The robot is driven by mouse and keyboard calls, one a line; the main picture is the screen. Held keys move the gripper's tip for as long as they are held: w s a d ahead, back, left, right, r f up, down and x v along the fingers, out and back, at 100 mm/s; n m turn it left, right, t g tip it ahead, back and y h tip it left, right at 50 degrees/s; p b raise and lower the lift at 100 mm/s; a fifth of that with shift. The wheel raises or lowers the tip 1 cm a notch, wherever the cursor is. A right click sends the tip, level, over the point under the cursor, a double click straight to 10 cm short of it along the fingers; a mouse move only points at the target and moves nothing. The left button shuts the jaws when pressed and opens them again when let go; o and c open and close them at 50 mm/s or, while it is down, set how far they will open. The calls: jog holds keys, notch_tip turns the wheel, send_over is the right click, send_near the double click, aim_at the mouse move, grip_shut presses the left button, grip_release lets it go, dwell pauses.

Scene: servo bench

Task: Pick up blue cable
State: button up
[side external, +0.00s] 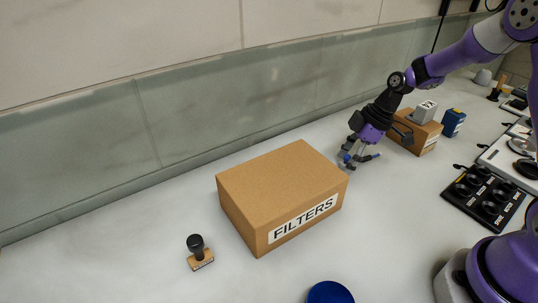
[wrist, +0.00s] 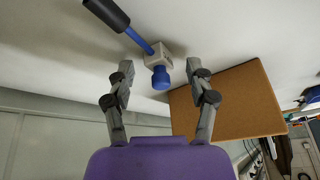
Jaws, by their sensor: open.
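The blue cable (wrist: 161,77) shows in the wrist view as a blue end on a whitish block, with a blue length leading to a black sleeve at the upper left. Its blue end lies between the fingers of my gripper (wrist: 158,70), which are spread apart with gaps on both sides. In the side external view my gripper (side external: 361,159) points down low over the bench, just behind the right end of the large box. A bit of blue cable (side external: 346,158) shows at the fingers, partly hidden by them.
The large FILTERS box (side external: 275,185) stands close by; its plain top (wrist: 245,105) is beside the right finger. A smaller box (side external: 420,137) with a grey block on top and a blue item (side external: 453,122) stand beyond. A stamp (side external: 199,255) and a blue round object (side external: 330,292) are in front.

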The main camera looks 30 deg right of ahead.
grip_shut()
dwell(0.3)
